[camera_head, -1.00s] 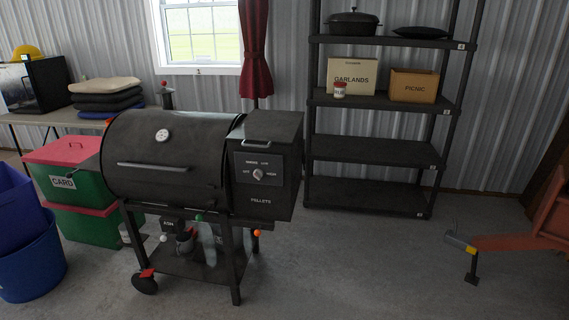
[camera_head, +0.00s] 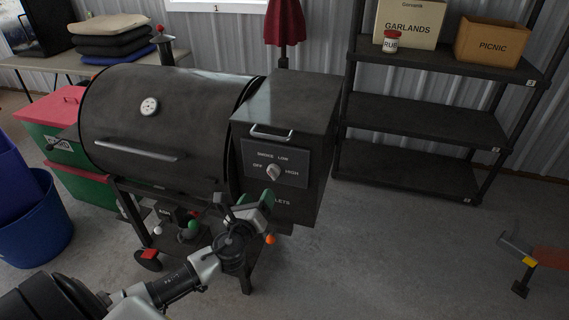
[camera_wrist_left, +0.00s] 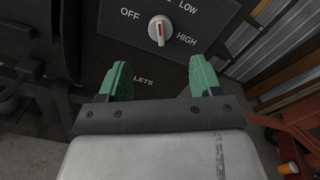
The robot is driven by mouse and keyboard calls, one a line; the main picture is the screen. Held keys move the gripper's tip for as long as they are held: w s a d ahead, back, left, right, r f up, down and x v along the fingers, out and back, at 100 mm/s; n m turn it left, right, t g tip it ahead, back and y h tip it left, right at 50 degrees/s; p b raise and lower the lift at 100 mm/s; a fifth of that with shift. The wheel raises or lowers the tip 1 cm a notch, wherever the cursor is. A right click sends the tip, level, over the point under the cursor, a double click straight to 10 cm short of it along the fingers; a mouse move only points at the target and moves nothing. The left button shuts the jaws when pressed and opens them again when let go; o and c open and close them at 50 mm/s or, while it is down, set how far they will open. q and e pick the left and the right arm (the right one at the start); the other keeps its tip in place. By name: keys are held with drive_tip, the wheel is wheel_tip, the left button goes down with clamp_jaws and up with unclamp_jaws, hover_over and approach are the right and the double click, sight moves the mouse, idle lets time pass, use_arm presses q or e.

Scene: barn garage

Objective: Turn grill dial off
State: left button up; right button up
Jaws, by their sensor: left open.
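The grill dial (camera_head: 273,172) is a light round knob on the dark control panel of the pellet grill (camera_head: 165,120). In the left wrist view the dial (camera_wrist_left: 160,30) has a red mark and sits between the words OFF, LOW and HIGH. Its red mark points roughly down, not clearly at any label. My left gripper (camera_head: 256,200) is just below the panel. In the wrist view its two green fingers (camera_wrist_left: 161,78) are spread apart and empty, below the dial and not touching it. My right gripper does not show.
A dark shelf rack (camera_head: 430,122) with a picnic box (camera_head: 492,43) and a rub jar (camera_head: 391,42) stands at the right. Green bins and a blue bucket (camera_head: 38,247) stand left.

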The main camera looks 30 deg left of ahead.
sight(270, 174)
use_arm(q)
drive_tip(key=x, duration=0.9)
drive_tip(key=shift+w, duration=0.1)
drive_tip(key=shift+w+a+r, duration=0.1)
drive_tip(key=shift+w, duration=0.4)
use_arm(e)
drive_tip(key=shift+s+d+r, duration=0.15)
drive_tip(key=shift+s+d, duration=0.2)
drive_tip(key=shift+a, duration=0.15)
use_arm(q)
drive_tip(key=shift+c, duration=0.9)
drive_tip(key=c, duration=0.7)
